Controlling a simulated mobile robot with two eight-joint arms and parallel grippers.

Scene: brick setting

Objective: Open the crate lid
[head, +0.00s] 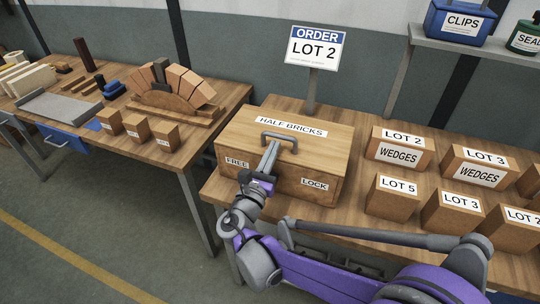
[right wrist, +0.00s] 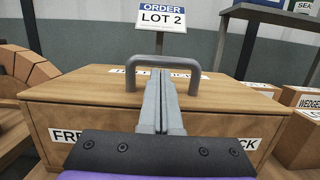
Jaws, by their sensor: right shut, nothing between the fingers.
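The wooden crate (head: 231,170) stands on the right-hand table, its lid (head: 240,127) down. The lid carries a HALF BRICKS label (head: 291,127) and a grey bar handle (head: 294,138). The crate front bears a FREE label (head: 237,162) at left and a LOCK label (head: 314,184) at right. My right gripper (head: 270,150) is shut and empty, its fingertips close to the handle; contact cannot be told. My left gripper is not in view.
A second table (head: 198,133) at left holds a brick arch (head: 187,86). A floor gap separates the tables.

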